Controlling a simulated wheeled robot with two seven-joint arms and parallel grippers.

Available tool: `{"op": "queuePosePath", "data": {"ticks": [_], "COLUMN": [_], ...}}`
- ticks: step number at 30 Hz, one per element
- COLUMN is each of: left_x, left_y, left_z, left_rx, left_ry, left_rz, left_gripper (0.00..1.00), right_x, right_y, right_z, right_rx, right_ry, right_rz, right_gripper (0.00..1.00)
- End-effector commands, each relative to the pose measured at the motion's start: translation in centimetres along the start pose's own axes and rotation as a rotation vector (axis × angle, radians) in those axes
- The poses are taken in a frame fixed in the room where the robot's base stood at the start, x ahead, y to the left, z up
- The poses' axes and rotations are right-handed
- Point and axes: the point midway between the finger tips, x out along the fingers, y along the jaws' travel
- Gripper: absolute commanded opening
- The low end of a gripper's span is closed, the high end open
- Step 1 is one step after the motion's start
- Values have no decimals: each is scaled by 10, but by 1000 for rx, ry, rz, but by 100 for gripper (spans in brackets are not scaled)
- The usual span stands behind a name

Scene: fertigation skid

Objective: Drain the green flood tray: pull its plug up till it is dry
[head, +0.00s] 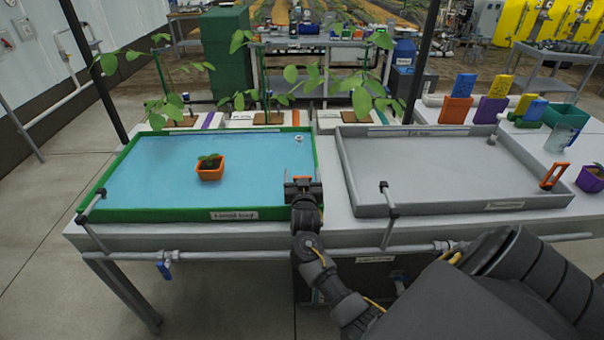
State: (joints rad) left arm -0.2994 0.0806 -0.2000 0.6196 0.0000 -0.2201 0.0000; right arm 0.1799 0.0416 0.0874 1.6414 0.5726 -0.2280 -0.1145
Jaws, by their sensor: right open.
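The green flood tray (245,214) stands on the left of the bench, with blue water (150,170) across its floor. A small pale round fitting (299,138), which looks like the plug, shows near the tray's far right corner. An orange pot with a seedling (209,173) stands in the water near the middle. My right gripper (303,181) is open and empty at the tray's front right corner, apart from the pale fitting and nearer to me. My left gripper is not in view.
A grey tray (455,205) without visible water stands to the right, with an orange handle-like item (553,176) at its right end. Thin pipe spouts (389,200) rise at the trays' front. Potted plants (267,117) line the back, their leaves overhanging the green tray's far edge.

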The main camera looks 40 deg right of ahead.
Motion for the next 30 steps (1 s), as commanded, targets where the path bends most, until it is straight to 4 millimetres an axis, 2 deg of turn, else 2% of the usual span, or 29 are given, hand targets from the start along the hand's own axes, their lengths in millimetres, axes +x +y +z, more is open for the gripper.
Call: {"op": "queuePosePath", "data": {"ticks": [4, 12, 26, 30], "left_x": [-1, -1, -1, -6], "left_y": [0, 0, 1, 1], "left_z": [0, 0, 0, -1], "left_rx": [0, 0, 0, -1], "left_ry": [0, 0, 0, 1], "left_rz": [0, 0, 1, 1], "left_gripper": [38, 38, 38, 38], "right_x": [7, 8, 8, 8], "right_y": [0, 0, 0, 0], "right_z": [0, 0, 0, -5], "right_rx": [0, 0, 0, 0], "right_ry": [0, 0, 0, 0], "right_rz": [0, 0, 0, 0], "right_gripper": [76, 74, 14, 13]}}
